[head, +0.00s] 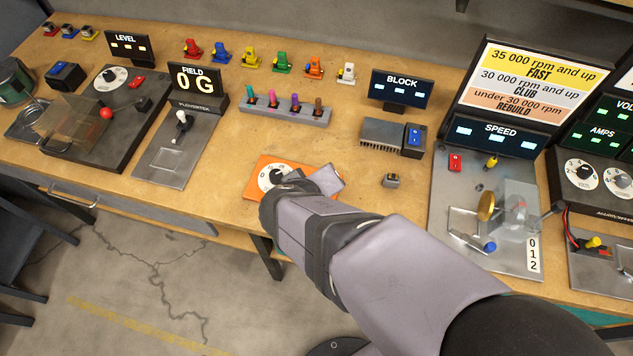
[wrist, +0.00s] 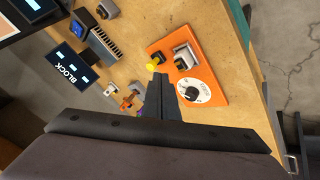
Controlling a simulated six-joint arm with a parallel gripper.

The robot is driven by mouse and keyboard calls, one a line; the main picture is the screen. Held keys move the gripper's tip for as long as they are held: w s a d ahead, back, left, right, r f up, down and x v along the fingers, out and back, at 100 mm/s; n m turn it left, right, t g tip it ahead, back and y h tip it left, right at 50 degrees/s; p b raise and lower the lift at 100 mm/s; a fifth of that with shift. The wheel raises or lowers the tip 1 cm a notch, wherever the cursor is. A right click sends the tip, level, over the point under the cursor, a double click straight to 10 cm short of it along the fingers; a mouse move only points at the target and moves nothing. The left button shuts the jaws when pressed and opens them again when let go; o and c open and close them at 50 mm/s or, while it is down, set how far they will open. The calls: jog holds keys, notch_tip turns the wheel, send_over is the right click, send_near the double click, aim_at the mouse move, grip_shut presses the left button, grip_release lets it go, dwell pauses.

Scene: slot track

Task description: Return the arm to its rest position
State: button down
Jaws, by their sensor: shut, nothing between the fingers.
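My arm reaches from the lower right over the bench in the head view, its end above the orange panel. My gripper (wrist: 163,88) is shut and empty in the wrist view, its fingers seen in front of the orange panel (wrist: 213,88). Whether the fingers touch anything I cannot tell. The orange panel (head: 256,190) carries a white dial (wrist: 197,92), a yellow knob (wrist: 152,66) and a grey fitting (wrist: 186,55). In the head view my arm hides part of this panel and my fingertips.
The wooden bench (head: 350,160) is crowded. The BLOCK display (head: 401,88) and a finned box (head: 383,136) stand behind the arm. The SPEED station (head: 450,220) lies right of it. A rack of coloured pegs (head: 285,112) and the FIELD station (head: 170,165) lie left.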

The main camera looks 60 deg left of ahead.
dwell(0.3)
jog(key=w+d+m+h, duration=0.5)
jog(key=w+d+m, duration=0.2)
jog(key=w+d, duration=1.3)
jog(key=w+d+f+m+g+h, duration=0.1)
jog(key=d+m+g+h, duration=0.3)
jog(key=d, duration=1.2)
jog(key=s+d+m+g+y, duration=0.1)
jog(key=s+d+m+y, duration=0.2)
jog(key=s+d+m, duration=0.3)
jog(key=d+f+m, duration=0.1)
jog(key=d, duration=0.4)
jog(key=shift+d+y, duration=0.25)
jog(key=shift+y, duration=0.05)
